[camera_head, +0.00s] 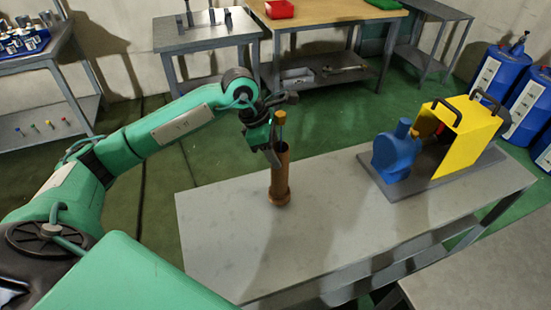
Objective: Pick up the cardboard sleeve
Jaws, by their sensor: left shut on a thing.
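The cardboard sleeve (281,172) looks like a tall brown tube. It stands upright on the grey table (345,215), with a wider brown ring at its foot. My left gripper (274,148) is at the sleeve's upper end and shut on it. The fingers partly hide the sleeve's rim. A tan, upright piece (281,120) shows just above the rim by the gripper; I cannot tell whether it belongs to the sleeve. My right gripper is not in view.
A blue pump-like part (396,153) and a yellow housing (462,135) stand on a dark base at the table's right. The table's left and front are clear. Blue drums (496,75) stand at the far right. Other tables with a red bin (279,9) are behind.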

